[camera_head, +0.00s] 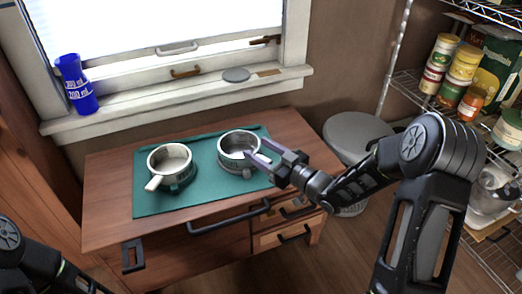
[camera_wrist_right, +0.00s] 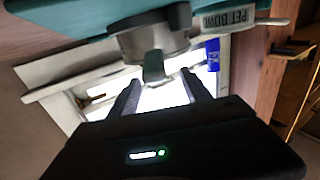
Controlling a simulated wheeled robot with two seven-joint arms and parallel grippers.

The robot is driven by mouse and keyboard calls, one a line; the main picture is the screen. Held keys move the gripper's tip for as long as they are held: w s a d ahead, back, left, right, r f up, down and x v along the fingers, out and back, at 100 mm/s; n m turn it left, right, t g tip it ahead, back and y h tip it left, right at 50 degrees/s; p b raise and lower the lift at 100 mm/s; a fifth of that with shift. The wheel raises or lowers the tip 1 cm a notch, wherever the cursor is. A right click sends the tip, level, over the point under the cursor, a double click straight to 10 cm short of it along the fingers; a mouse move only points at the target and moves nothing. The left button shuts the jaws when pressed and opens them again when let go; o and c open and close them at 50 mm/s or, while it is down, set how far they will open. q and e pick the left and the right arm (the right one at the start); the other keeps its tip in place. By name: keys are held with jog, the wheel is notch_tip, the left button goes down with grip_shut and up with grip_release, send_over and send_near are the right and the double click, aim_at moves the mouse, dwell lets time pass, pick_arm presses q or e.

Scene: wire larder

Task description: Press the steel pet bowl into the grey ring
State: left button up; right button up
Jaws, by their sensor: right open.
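The steel pet bowl (camera_head: 231,157) stands upright on the right half of the green mat, with a grey ring (camera_head: 247,172) low around its base; the seating depth is unclear. In the right wrist view, the steel bowl (camera_wrist_right: 150,43) hangs from the top, with a grey tab (camera_wrist_right: 154,70) in front of the fingers. My right gripper (camera_head: 256,154) is open, its fingers at the bowl's right side. In the wrist view the gripper (camera_wrist_right: 160,90) has nothing clearly between its fingers. My left gripper is out of view.
A cream handled pot (camera_head: 160,168) stands left on the green mat (camera_head: 150,204), atop a wooden cabinet (camera_head: 108,222). A "PET BOWL" label (camera_wrist_right: 228,18) shows in the wrist view. A blue cup (camera_head: 75,85) stands on the sill. A round grey stool (camera_head: 352,132) and wire shelves are right.

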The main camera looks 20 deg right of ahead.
jog(key=v, duration=1.2)
dwell(0.3)
